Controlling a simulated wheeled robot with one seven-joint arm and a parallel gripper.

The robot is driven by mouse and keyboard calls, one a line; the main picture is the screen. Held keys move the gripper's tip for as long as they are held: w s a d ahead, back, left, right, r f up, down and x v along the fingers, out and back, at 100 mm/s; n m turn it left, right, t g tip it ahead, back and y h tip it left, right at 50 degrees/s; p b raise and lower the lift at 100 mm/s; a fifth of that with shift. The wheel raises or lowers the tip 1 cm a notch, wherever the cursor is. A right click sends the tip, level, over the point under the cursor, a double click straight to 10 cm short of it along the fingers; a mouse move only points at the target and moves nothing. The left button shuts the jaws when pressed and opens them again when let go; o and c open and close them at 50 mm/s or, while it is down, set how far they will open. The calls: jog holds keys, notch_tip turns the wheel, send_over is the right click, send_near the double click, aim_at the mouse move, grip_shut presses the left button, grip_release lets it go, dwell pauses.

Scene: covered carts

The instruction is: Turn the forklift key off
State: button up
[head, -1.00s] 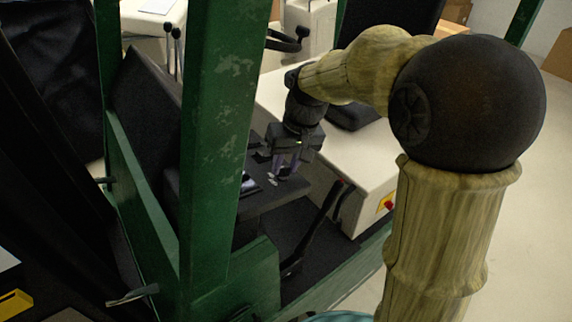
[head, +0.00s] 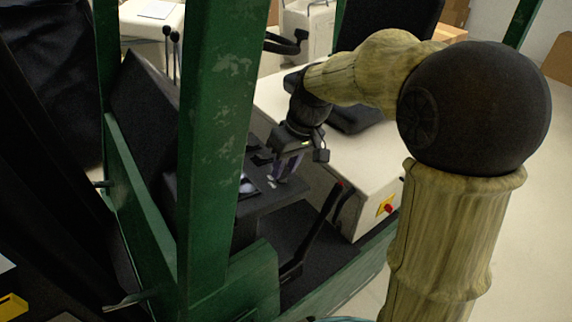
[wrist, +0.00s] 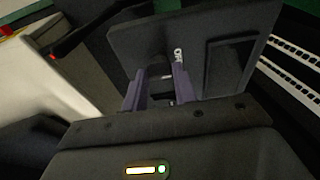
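My gripper (head: 281,174) is low over the dark control panel (head: 262,197) of the forklift, inside the green frame. In the wrist view its two purple-grey fingers (wrist: 156,88) stand apart, with a gap between them. Small white lettering (wrist: 178,56) that seems to read OFF is on the panel just beyond the fingertips. A small pale mark (head: 271,182) shows beside the fingertips in the head view. I cannot clearly make out the key; dark shapes lie between the fingers, and I cannot tell whether they touch it.
A green post (head: 213,130) stands left of my gripper. A dark lever with a red tip (head: 322,225) rises to the right of the panel. The white body (head: 375,170) with a red button (head: 388,208) and the black seat (head: 355,115) lie beyond.

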jog(key=o, duration=0.4)
jog(key=v, duration=1.7)
jog(key=shift+r+b, duration=0.25)
jog(key=shift+b, duration=0.05)
jog(key=s+d+f+m+h, duration=0.1)
jog(key=s+f, duration=0.3)
jog(key=f, duration=0.5)
jog(key=s+d+f+m+t+h, duration=0.1)
jog(key=s+d+f+m, duration=0.2)
jog(key=f, duration=0.6)
jog(key=s+d+f+m+t+h, duration=0.1)
jog(key=s+d+f, duration=0.3)
jog(key=f, duration=0.5)
jog(key=shift+s+d+m, duration=0.15)
jog(key=shift+s+m, duration=0.15)
jog(key=shift+m, duration=0.6)
jog(key=shift+f, duration=0.1)
